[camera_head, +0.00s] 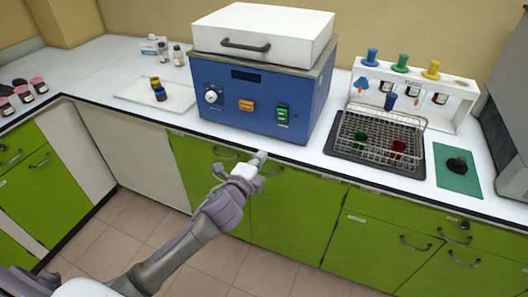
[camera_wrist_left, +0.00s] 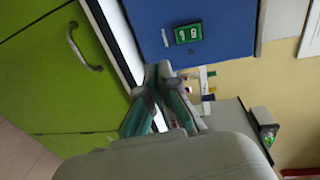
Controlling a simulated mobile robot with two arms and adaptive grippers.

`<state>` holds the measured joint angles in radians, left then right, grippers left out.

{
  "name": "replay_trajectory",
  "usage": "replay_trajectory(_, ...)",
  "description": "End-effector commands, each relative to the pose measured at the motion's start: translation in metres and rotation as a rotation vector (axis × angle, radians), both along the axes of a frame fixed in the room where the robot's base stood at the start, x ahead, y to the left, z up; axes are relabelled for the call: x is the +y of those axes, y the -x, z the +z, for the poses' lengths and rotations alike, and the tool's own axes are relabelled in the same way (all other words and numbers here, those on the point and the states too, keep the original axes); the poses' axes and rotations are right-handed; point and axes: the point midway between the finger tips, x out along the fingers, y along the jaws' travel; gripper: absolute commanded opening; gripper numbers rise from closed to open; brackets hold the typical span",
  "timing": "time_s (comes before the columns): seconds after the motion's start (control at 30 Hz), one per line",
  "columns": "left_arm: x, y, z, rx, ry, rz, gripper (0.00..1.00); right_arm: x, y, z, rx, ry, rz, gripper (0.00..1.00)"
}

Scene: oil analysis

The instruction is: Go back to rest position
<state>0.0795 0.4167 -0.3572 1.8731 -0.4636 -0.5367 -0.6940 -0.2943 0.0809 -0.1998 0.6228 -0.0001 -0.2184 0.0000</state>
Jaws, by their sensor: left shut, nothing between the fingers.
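My left gripper (camera_head: 259,158) is shut and empty. In the head view it is at the front edge of the counter, in front of the blue machine (camera_head: 253,98). The left wrist view shows its closed fingers (camera_wrist_left: 157,75) close to the counter edge, with the machine's green switch (camera_wrist_left: 188,33) beyond them. The left arm (camera_head: 190,232) reaches up from the bottom left of the head view. My right gripper is in neither view.
The white counter (camera_head: 80,67) stands over green cabinets (camera_head: 290,210). A wire basket (camera_head: 380,133) on a dark tray and a rack (camera_head: 416,88) with colored-topped holders stand right. A white tray (camera_head: 135,92) with small bottles is left. The tiled floor (camera_head: 215,262) is clear.

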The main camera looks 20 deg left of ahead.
Motion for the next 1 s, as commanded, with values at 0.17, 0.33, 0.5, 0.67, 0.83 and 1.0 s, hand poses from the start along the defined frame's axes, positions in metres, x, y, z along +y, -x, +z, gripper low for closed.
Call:
replay_trajectory(0.17,0.0,0.001,0.001,-0.001,0.0,0.0,0.0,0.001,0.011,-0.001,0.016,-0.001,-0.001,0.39)
replay_trajectory(0.33,0.0,0.001,0.0,-0.001,0.0,0.0,0.0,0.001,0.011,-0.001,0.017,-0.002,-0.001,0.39)
replay_trajectory(0.5,0.0,0.001,-0.003,0.005,0.004,0.002,0.0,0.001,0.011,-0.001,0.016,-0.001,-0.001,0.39)
replay_trajectory(0.67,0.008,0.004,-0.052,0.099,0.071,0.029,0.0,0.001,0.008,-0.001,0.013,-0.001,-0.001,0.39)
replay_trajectory(0.83,0.024,0.032,-0.169,0.315,0.243,0.121,0.0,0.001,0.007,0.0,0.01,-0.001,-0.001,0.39)
replay_trajectory(1.0,0.036,0.091,-0.285,0.531,0.431,0.254,0.0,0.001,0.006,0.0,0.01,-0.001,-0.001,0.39)
